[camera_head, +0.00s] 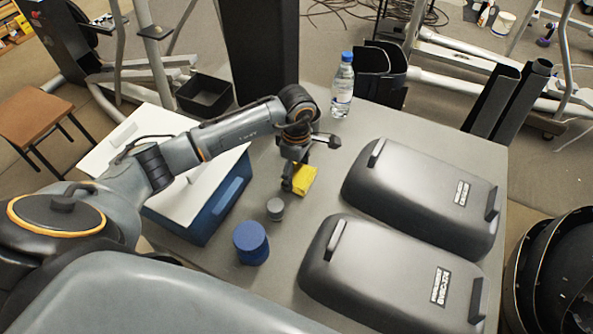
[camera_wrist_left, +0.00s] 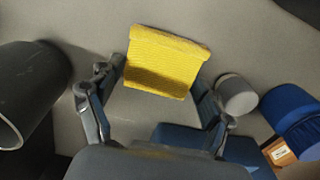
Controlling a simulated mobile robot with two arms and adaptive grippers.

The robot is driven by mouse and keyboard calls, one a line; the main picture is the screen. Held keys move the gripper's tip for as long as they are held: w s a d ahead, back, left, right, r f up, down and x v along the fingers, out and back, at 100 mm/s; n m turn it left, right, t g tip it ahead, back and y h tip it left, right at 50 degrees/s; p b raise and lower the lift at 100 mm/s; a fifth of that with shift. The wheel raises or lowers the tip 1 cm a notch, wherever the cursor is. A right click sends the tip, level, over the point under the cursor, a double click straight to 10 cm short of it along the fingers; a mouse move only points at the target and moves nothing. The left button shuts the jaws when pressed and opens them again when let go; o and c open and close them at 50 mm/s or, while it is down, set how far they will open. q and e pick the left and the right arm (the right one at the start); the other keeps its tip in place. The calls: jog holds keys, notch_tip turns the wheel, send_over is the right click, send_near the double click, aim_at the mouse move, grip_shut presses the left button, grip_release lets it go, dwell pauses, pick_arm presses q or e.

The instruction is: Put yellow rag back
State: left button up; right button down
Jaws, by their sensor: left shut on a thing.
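The yellow rag (camera_head: 305,180) is at the middle of the grey table (camera_head: 330,140). It also shows in the left wrist view (camera_wrist_left: 166,64), folded and spanning the gap between the fingertips. My left gripper (camera_head: 291,179) points down and is shut on the rag, at its left side in the head view. In the left wrist view the two fingers (camera_wrist_left: 160,80) stand on either side of the rag. I cannot tell if the rag touches the table. My right gripper is not in view.
A small grey pot (camera_head: 275,209) and a blue cylinder (camera_head: 251,243) stand near the rag. A blue box with a white lid (camera_head: 232,206) is left. Two dark covers (camera_head: 420,195) fill the right side. A water bottle (camera_head: 342,88) stands at the back edge.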

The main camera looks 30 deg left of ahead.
pick_arm(q)
jog(key=shift+f, duration=0.6)
jog(key=shift+f, duration=0.1)
jog(key=shift+f, duration=0.15)
jog(key=o, duration=1)
jog(key=shift+r, duration=0.2)
